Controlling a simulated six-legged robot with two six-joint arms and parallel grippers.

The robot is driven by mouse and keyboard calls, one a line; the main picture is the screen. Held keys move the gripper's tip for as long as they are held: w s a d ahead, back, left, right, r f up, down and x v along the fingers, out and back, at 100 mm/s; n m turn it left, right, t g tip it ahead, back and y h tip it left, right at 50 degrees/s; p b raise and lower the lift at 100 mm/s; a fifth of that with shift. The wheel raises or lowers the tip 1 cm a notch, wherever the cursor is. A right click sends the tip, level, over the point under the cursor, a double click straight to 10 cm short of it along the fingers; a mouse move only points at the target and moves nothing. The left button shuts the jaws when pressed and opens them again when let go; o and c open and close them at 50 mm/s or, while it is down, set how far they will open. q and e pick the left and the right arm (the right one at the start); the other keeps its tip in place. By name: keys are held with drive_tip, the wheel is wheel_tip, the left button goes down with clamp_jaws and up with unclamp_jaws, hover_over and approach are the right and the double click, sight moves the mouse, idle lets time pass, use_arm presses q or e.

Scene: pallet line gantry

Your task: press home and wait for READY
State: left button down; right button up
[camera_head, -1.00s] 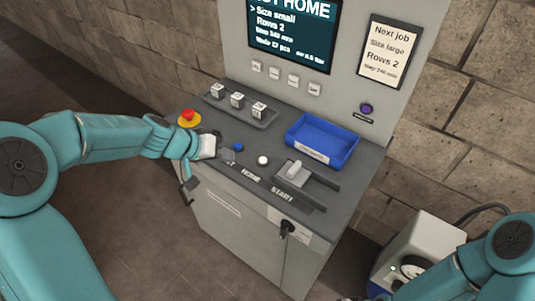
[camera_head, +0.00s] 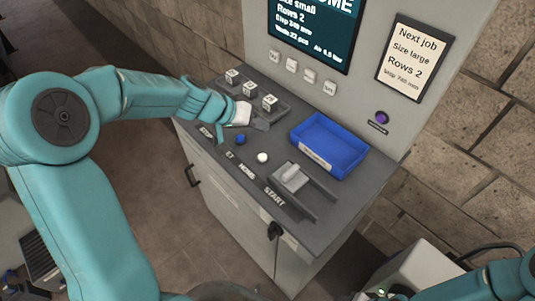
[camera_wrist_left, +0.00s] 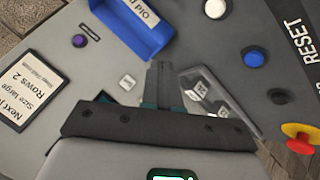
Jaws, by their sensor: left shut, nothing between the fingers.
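My left gripper (camera_head: 262,125) is shut and empty over the console top, beside the cube tray and behind the blue button (camera_head: 240,139). The white button (camera_head: 263,158) is to the right of the blue one, near the HOME label (camera_head: 247,171). In the left wrist view the shut fingers (camera_wrist_left: 162,72) are clear of the blue button (camera_wrist_left: 253,57) and white button (camera_wrist_left: 215,8). The screen (camera_head: 315,25) is cut off at the top; its heading ends in "OME", above "Size small" and "Rows 2". My right gripper is outside the view.
A blue bin (camera_head: 352,160) and a grey lever (camera_head: 290,178) are to the right. A red-and-yellow stop button (camera_wrist_left: 300,135) shows in the left wrist view. Several white keys (camera_head: 308,74) and a purple button (camera_head: 382,117) are on the upright panel, with a "Next job" card (camera_head: 415,55).

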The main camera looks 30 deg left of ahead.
use_arm(q)
drive_tip(key=b, duration=0.6)
hover_over(259, 157)
wheel_tip(259, 157, down, 8)
drive_tip(key=shift+f, duration=0.1)
drive_tip(key=shift+f+b, duration=0.3)
drive_tip(key=shift+b, duration=0.15)
drive_tip(key=shift+f, duration=0.1)
idle(1.5)
drive_tip(key=shift+f+b, duration=0.35)
drive_tip(key=shift+b, duration=0.4)
